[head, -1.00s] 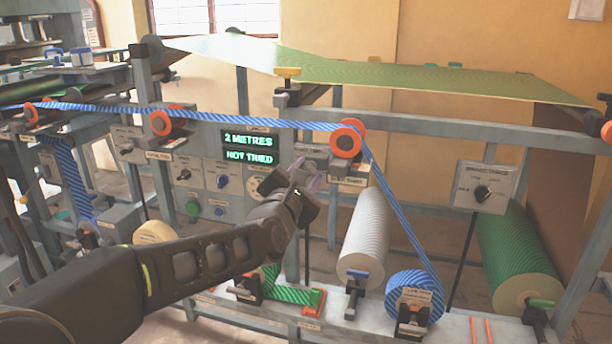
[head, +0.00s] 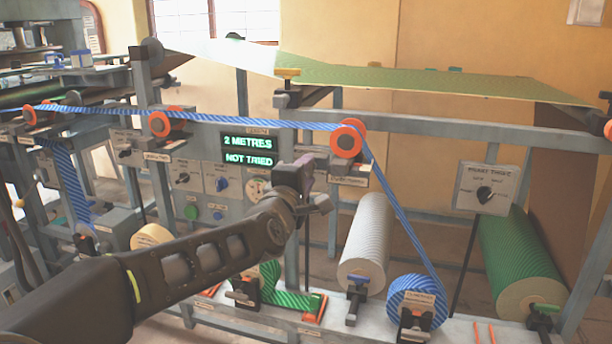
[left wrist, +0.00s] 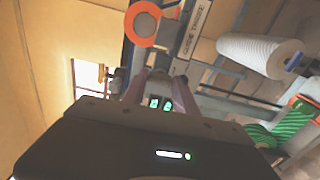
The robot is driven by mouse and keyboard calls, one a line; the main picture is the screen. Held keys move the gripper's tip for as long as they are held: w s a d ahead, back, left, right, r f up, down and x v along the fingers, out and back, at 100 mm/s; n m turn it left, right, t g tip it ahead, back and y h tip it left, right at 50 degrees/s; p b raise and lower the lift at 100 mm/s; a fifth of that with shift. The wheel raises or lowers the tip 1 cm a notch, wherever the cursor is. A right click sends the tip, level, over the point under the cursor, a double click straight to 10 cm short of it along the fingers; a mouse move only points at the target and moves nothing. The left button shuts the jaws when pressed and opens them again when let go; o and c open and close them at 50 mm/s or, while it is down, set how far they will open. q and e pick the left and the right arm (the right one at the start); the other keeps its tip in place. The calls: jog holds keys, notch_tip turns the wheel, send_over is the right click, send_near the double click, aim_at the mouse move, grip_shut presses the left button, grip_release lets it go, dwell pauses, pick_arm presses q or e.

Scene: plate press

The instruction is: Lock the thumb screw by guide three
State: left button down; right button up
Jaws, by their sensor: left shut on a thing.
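Guide three is an orange-rimmed roller (head: 347,138) with its label plate (head: 349,181) below it, at the middle of the frame; the blue striped web runs over it. In the left wrist view the roller (left wrist: 142,24) is at the top, with the label "guide three" (left wrist: 190,30) beside it. My left gripper (head: 304,165) is just left of guide three. In the left wrist view its two pinkish fingers (left wrist: 158,86) reach toward the bracket beside the roller, shut on what seems to be the thumb screw, which the fingers and hand mostly hide. My right gripper is out of view.
A display (head: 249,151) reads "2 metres" and "not tried". A grey roll (head: 365,245), a blue striped roll (head: 417,300) and a green roll (head: 520,265) sit below and right. A knob box (head: 485,188) hangs at right. A frame rail (head: 430,128) runs above.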

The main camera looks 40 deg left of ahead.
pick_arm(q)
jog(key=m, duration=0.4)
jog(key=shift+m, duration=0.3)
jog(key=m+p, duration=0.1)
jog(key=m, duration=0.3)
jog(key=shift+m, duration=0.3)
jog(key=m+p, duration=0.1)
jog(key=m, duration=0.4)
jog(key=shift+m, duration=2.2)
jog(key=c, duration=1)
grip_release()
jog(key=shift+o, duration=0.2)
